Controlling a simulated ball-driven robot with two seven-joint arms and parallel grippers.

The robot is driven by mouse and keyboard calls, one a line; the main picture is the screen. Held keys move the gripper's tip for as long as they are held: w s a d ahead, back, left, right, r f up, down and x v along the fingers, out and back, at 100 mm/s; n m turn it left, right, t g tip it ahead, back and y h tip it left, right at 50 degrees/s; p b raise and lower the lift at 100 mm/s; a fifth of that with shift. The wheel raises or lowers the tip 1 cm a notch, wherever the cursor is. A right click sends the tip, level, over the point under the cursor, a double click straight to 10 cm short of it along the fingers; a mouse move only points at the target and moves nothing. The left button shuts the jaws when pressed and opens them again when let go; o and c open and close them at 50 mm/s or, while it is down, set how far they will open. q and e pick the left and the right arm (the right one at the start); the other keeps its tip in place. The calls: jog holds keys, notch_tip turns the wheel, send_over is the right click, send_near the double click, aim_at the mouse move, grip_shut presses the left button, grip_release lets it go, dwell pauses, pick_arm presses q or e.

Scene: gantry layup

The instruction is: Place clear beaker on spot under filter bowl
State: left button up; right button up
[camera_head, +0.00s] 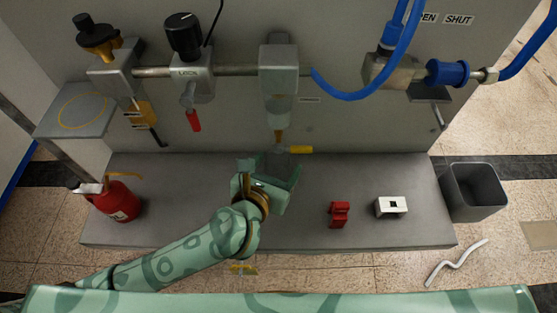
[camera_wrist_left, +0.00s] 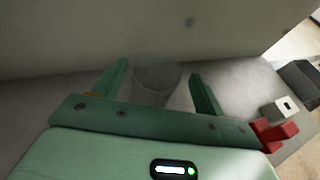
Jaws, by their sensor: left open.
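The clear beaker (camera_wrist_left: 157,82) stands on the grey bench between the two fingers of my left gripper (camera_wrist_left: 159,70) in the left wrist view. In the head view my left gripper (camera_head: 272,170) is low over the bench, just below the filter bowl (camera_head: 278,108), and the beaker is hard to make out there. The bowl hangs from the pipe, with a yellow drain handle (camera_head: 300,150) beneath it. The spot itself cannot be made out. My right gripper is not in view.
A red oil can (camera_head: 118,203) stands at the bench's left end. A red block (camera_head: 339,213) and a white block (camera_head: 390,207) sit to the right. A dark bin (camera_head: 474,192) stands beyond the bench's right end. A blue hose (camera_head: 360,94) hangs above.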

pick_arm(q)
jog(key=p+v, duration=0.1)
jog(key=v, duration=0.9)
